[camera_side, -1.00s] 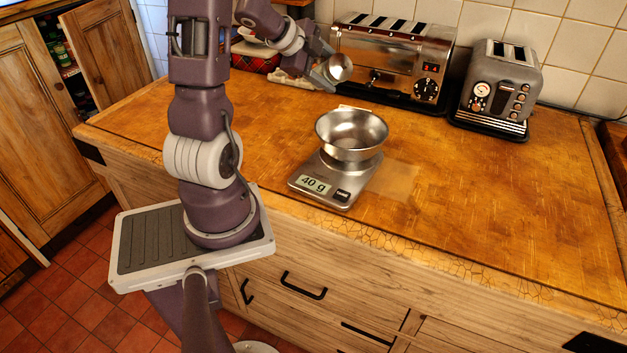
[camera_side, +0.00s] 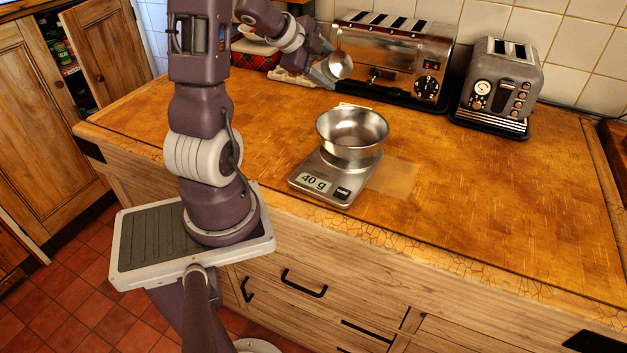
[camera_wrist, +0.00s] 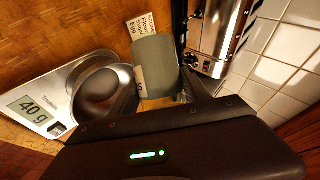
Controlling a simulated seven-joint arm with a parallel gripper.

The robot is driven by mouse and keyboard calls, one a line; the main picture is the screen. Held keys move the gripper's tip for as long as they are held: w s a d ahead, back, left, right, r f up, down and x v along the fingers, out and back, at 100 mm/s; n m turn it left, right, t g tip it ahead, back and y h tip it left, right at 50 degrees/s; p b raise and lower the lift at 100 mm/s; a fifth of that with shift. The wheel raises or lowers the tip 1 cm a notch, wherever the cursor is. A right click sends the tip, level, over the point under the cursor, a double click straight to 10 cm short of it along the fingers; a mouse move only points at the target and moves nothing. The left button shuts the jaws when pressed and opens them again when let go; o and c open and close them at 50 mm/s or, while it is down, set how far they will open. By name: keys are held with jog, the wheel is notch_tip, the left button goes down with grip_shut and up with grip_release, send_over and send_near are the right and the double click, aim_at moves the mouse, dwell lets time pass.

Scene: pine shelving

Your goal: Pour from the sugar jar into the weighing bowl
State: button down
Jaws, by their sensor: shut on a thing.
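My gripper (camera_side: 322,74) is up at the back of the counter, shut on the sugar jar (camera_side: 340,66). In the side view only a shiny round end of the jar shows, tilted towards the camera. In the wrist view the jar (camera_wrist: 158,68) is a grey-green body with part of a pale label; its contents are hidden. The steel weighing bowl (camera_side: 352,131) stands upright on a scale (camera_side: 335,184) reading 40 g, in front of the jar and apart from it. The bowl (camera_wrist: 104,90) is beside the jar in the wrist view. No stream of sugar shows.
A long toaster (camera_side: 392,58) stands close behind my gripper, with a smaller grey toaster (camera_side: 497,85) to its right against the tiled wall. A printed card (camera_wrist: 142,25) lies behind the bowl. The counter (camera_side: 480,190) right of the scale is clear.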

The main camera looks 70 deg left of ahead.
jog(key=shift+a+r+m+g+y, duration=0.2)
jog(key=shift+r+m+y, duration=0.25)
jog(key=shift+y, duration=0.2)
jog(key=shift+a+r+m+g+y, duration=0.1)
jog(key=shift+a+r+m+y, duration=0.1)
jog(key=shift+r+m+y, duration=0.3)
dwell(6.8)
